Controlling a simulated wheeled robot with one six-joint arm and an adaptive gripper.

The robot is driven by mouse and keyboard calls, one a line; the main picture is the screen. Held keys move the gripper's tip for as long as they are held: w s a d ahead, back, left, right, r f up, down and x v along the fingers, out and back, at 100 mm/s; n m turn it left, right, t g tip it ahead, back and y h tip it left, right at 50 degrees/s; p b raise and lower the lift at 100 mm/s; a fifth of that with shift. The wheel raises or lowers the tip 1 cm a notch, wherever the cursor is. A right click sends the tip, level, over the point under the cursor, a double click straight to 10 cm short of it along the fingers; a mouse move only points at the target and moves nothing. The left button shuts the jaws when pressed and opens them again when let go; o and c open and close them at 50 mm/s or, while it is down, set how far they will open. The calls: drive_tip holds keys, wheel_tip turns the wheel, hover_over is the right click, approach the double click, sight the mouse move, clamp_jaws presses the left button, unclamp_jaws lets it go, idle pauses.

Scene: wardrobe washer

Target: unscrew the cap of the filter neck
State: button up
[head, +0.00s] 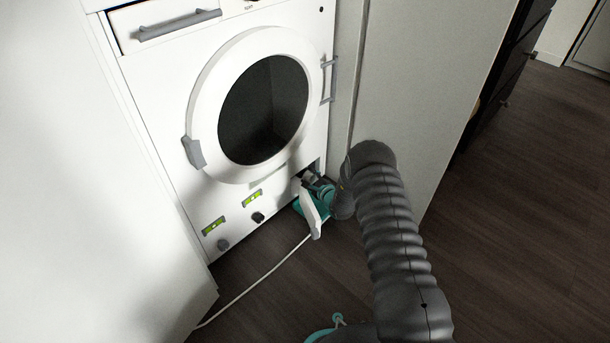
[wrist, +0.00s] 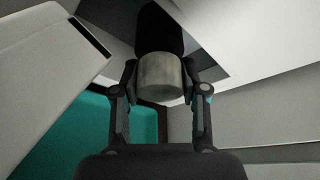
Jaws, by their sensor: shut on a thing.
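The cap (wrist: 161,78) is a light grey cylinder in the middle of the wrist view. It sits at the front of a dark filter neck (wrist: 158,30), inside an opening low on the right of the washer. My gripper (wrist: 160,84) is shut on the cap, with one finger on each side of it. In the head view my gripper (head: 322,188) is small at the opening, and my wrist partly hides it. The cap's seat on the neck cannot be made out.
The white flap (head: 311,208) hangs open beside my gripper. A teal tray (wrist: 75,135) lies below the opening. The washer's round door (head: 205,95) is shut above. A panel (head: 400,100) stands close on the right. A white cord (head: 262,283) runs over the floor.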

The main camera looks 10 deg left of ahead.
drive_tip(key=shift+n+t, duration=0.4)
drive_tip(key=shift+n, duration=0.3)
drive_tip(key=o, duration=1.4)
drive_tip(key=shift+c, duration=0.2)
drive_tip(key=m+g, duration=0.1)
drive_tip(key=m, duration=0.1)
drive_tip(key=shift+m+g, duration=0.3)
drive_tip(key=shift+m, duration=0.1)
drive_tip(key=m+g+y, duration=0.1)
drive_tip(key=m, duration=0.2)
drive_tip(key=shift+g, duration=0.4)
drive_tip(key=m+g+y, duration=0.1)
drive_tip(key=m, duration=0.1)
drive_tip(key=shift+f+m+g, duration=0.1)
drive_tip(key=shift+m+g, duration=0.2)
drive_tip(key=shift+m, duration=0.1)
drive_tip(key=m+g+y, duration=0.1)
drive_tip(key=m+y, duration=0.1)
drive_tip(key=m, duration=0.1)
drive_tip(key=shift+g, duration=0.4)
